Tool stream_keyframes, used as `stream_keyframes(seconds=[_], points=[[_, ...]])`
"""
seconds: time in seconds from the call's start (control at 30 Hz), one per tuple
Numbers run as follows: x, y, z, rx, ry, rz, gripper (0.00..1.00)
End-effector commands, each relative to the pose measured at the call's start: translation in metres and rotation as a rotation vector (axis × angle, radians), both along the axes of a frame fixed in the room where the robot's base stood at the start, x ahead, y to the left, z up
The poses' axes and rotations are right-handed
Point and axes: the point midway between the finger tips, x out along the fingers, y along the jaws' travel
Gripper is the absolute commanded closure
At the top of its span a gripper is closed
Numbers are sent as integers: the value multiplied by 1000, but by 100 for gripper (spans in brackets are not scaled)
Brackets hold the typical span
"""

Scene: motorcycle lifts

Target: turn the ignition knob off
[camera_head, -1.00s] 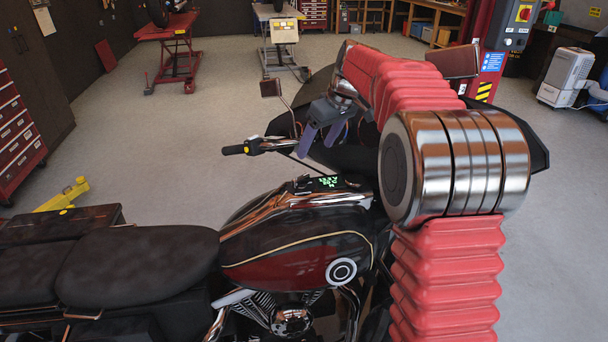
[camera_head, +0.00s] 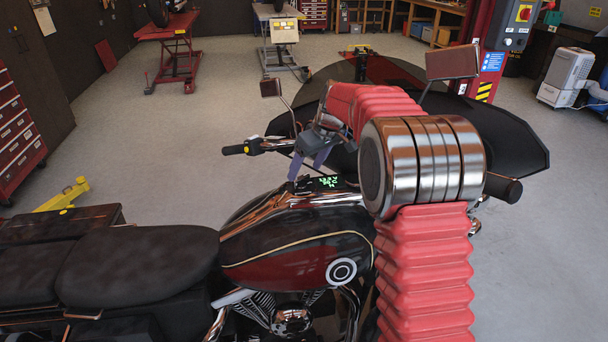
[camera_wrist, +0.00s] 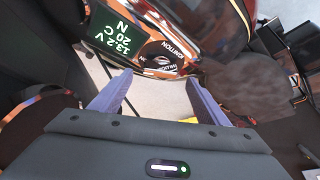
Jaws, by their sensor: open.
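The ignition knob (camera_wrist: 160,60) sits on a round black plate lettered "IGNITION" at the top middle of the wrist view. A lit green display (camera_wrist: 115,32) is just left of it; this display also shows on the tank in the head view (camera_head: 327,182). My gripper (camera_wrist: 159,78) is open and empty, its two purple-grey fingers spread on either side below the knob in the picture. They look apart from it. In the head view my gripper (camera_head: 306,172) hangs just above the tank console, fingers pointing down. I cannot make out the knob there.
The motorcycle's left handlebar grip (camera_head: 234,150) and a mirror (camera_head: 271,88) stand near my gripper. Another mirror (camera_head: 453,64) rises behind my arm. The red and black tank (camera_head: 290,260) and the seat (camera_head: 140,262) lie on the near side.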

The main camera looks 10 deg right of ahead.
Motion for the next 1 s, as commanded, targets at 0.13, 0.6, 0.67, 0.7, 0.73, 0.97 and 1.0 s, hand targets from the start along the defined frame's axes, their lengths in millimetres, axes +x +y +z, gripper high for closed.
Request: stream_keyframes(seconds=[0.13,0.6,0.67,0.7,0.73,0.97,1.0], points=[[6,5,-20,1,3,0,31],[11,8,-34,0,0,-1,31],[11,8,-34,0,0,-1,33],[11,8,-34,0,0,-1,36],[11,8,-34,-1,0,-1,38],[11,8,-34,-1,0,-1,54],[11,8,-34,-1,0,-1,57]])
